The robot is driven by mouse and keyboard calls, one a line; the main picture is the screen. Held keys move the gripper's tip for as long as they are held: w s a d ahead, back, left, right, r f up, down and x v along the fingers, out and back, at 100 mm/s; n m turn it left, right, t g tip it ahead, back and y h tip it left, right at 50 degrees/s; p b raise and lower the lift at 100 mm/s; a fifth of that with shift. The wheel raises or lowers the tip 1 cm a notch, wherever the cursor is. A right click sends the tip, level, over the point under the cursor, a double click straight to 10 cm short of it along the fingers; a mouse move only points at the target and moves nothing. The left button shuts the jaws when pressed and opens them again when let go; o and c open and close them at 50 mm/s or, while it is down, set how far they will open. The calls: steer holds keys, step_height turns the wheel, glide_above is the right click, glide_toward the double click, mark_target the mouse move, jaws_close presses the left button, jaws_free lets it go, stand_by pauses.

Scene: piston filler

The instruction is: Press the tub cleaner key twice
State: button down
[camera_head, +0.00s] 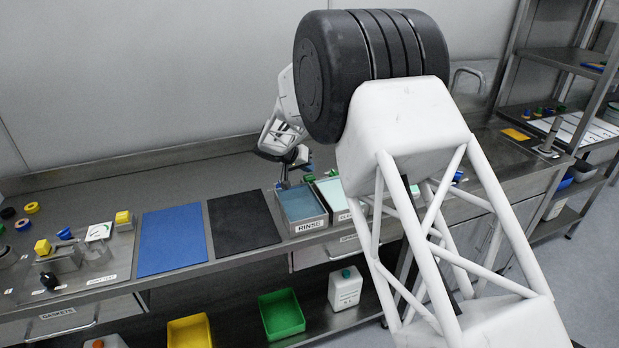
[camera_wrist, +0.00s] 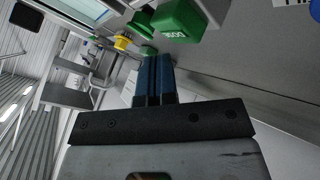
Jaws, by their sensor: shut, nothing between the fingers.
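My gripper (camera_head: 289,183) is above the back edge of the RINSE tub (camera_head: 322,222) in the head view, mostly blurred into its surroundings. In the wrist view its blue fingers (camera_wrist: 155,60) are together with nothing between them. A small green piece (camera_wrist: 148,50) shows just beyond the fingertips; contact cannot be told. A large green block (camera_wrist: 183,20) with white lettering, a second green piece (camera_wrist: 140,25) and a yellow piece (camera_wrist: 123,42) are nearby. Small green parts (camera_head: 308,178) also show behind the tubs in the head view. I cannot tell which is the tub cleaner key.
A second tub with pale green contents (camera_head: 328,190) stands right of the RINSE tub, partly hidden by my arm. A black mat (camera_head: 243,226) and a blue mat (camera_head: 172,238) lie to the left. A yellow bin (camera_head: 190,331) and green bin (camera_head: 281,314) are on the shelf below.

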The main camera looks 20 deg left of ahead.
mark_target(308, 176)
steer(key=shift+r, duration=0.1)
steer(key=shift+r, duration=2.45)
